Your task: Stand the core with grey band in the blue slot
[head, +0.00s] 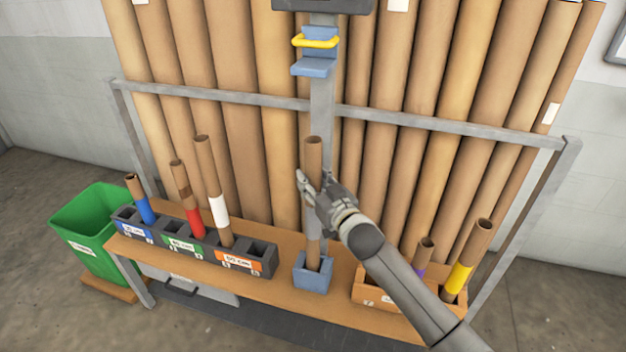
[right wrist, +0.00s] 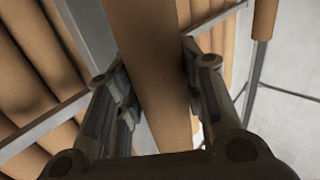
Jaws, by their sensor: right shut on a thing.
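A tall brown core (head: 314,155) stands upright at the middle of the bench, its foot in a small blue-grey socket (head: 313,281) below the upright post. My right gripper (head: 313,190) is shut around its middle; the right wrist view shows the core (right wrist: 150,70) between both fingers. Its grey band is not clear to me and may be behind the gripper. The blue-labelled section (head: 133,231) is at the left end of the dark rack; a blue-banded core (head: 144,207) stands there, beside what looks like an empty opening. My left gripper is not in view.
A red-banded core (head: 192,219) and a white-banded core (head: 218,209) stand further right in the rack. An orange box (head: 376,292) at right holds purple- and yellow-banded cores. A green bin (head: 88,258) is at left. A blue-grey slider (head: 313,66) is above.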

